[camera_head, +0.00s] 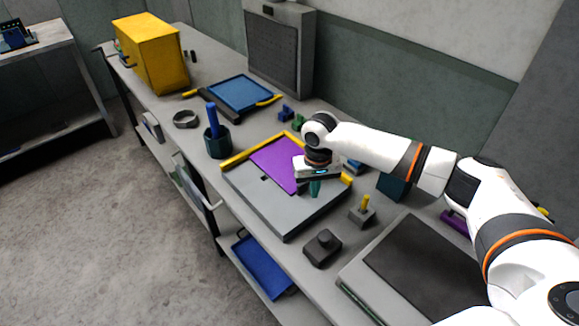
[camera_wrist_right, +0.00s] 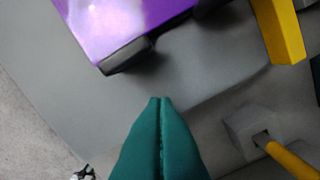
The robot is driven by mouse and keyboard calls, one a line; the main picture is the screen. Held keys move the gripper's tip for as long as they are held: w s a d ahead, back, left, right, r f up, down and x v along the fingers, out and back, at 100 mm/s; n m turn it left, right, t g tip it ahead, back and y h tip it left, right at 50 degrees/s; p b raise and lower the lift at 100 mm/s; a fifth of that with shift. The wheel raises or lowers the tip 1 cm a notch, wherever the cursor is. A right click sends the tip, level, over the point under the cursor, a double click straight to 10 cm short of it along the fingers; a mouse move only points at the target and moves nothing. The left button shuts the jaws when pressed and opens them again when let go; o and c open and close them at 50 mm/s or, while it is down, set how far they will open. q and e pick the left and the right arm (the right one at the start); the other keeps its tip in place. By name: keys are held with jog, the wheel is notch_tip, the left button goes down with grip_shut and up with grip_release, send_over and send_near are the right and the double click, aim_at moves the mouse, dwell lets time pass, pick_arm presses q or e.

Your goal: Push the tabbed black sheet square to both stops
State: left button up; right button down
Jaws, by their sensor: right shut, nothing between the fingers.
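The sheet on the grey plate (camera_head: 285,215) looks purple (camera_head: 270,160), not black, with a small dark tab (camera_head: 264,178) at its near edge. In the wrist view the purple sheet (camera_wrist_right: 125,22) is at the top, with a dark tab (camera_wrist_right: 128,57) at its lower corner. Yellow stops run along the plate's far left edge (camera_head: 245,150) and at its right (camera_head: 346,179); one yellow bar (camera_wrist_right: 280,30) shows in the wrist view. My right gripper (camera_head: 315,190), with teal fingers (camera_wrist_right: 160,98), is shut and empty over the plate, apart from the tab. It partly hides the sheet's right side. My left gripper is not in view.
A grey block with a yellow peg (camera_head: 362,212) and a dark block (camera_head: 322,247) stand near the plate's right side. A dark cup with a blue tool (camera_head: 217,140) stands left of it. Beyond are a blue tray (camera_head: 240,93) and a yellow box (camera_head: 152,55).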

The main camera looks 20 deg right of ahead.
jog(key=shift+f, duration=0.65)
jog(key=shift+p, duration=0.7)
dwell(1.1)
jog(key=shift+w+a+b, duration=0.3)
jog(key=shift+w, duration=0.55)
jog(key=shift+w+a+b, duration=0.3)
jog(key=shift+w, duration=0.55)
jog(key=shift+r, duration=0.1)
jog(key=shift+p, duration=0.35)
jog(key=shift+s+d+p, duration=0.2)
jog(key=shift+s+p, duration=0.35)
jog(key=shift+p, duration=0.25)
